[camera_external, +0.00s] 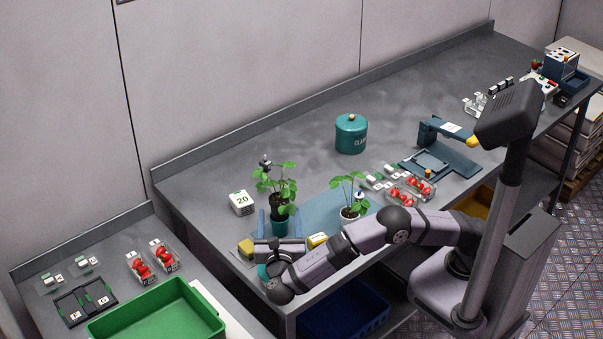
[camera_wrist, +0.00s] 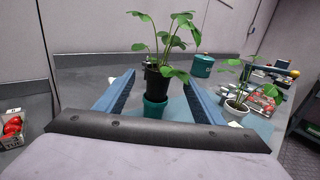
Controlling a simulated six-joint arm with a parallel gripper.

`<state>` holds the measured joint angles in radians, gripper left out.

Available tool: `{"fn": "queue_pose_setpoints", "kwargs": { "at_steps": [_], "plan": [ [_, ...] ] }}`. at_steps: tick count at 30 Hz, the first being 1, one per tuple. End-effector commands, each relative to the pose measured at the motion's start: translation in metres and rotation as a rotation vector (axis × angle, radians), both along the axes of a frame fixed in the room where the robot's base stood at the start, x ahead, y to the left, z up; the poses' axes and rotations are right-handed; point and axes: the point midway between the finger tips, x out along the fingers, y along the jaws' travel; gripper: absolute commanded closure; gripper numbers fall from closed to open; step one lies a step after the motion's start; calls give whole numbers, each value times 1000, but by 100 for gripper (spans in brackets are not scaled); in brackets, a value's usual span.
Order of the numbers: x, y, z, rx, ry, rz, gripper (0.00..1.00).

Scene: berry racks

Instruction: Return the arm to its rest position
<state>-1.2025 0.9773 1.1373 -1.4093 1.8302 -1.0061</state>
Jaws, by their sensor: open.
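My gripper (camera_external: 278,222) is at the left front part of the grey table in the external view. In the wrist view my gripper (camera_wrist: 152,90) shows two blue fingers spread wide apart. A potted plant in a dark pot within a teal holder (camera_wrist: 156,108) stands upright between or just beyond the fingers; I cannot tell which. The same plant (camera_external: 276,184) shows in the external view, its pot (camera_external: 281,227) partly near the fingers. No contact between fingers and pot is visible. My arm reaches left from its base at the right.
A second plant in a white pot (camera_external: 350,213) stands right of the first. A white block marked 20 (camera_external: 242,203) is behind left. A teal canister (camera_external: 351,134) stands farther back. Berry packs (camera_external: 411,188) lie right. A green crate (camera_external: 160,313) is at lower left. The table's middle back is clear.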

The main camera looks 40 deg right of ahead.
Motion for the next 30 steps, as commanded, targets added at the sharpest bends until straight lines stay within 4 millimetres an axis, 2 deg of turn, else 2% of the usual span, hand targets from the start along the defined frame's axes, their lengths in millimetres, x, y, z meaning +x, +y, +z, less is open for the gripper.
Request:
{"fn": "queue_pose_setpoints", "kwargs": {
  "at_steps": [5,8,11,13,14,16,19,21,23,24,26,27,30],
  "plan": [
    [1,-1,1,3,-1,-2,37],
    [4,-10,9,32,-16,-19,37],
    [11,-29,24,99,-49,-57,37],
    [18,-51,38,171,-82,-101,37],
    [22,-64,44,207,-97,-128,37],
    [29,-104,52,301,-112,-216,37],
    [31,-171,46,450,-95,-387,37],
    [23,-218,41,567,-98,-527,37],
    [8,-257,36,672,-113,-660,37],
    [-5,-281,32,745,-132,-756,37],
    [-29,-312,22,856,-158,-913,37],
    [-47,-327,10,923,-157,-1019,37],
    [-89,-343,-18,1084,-142,-1268,37]
  ]
}}
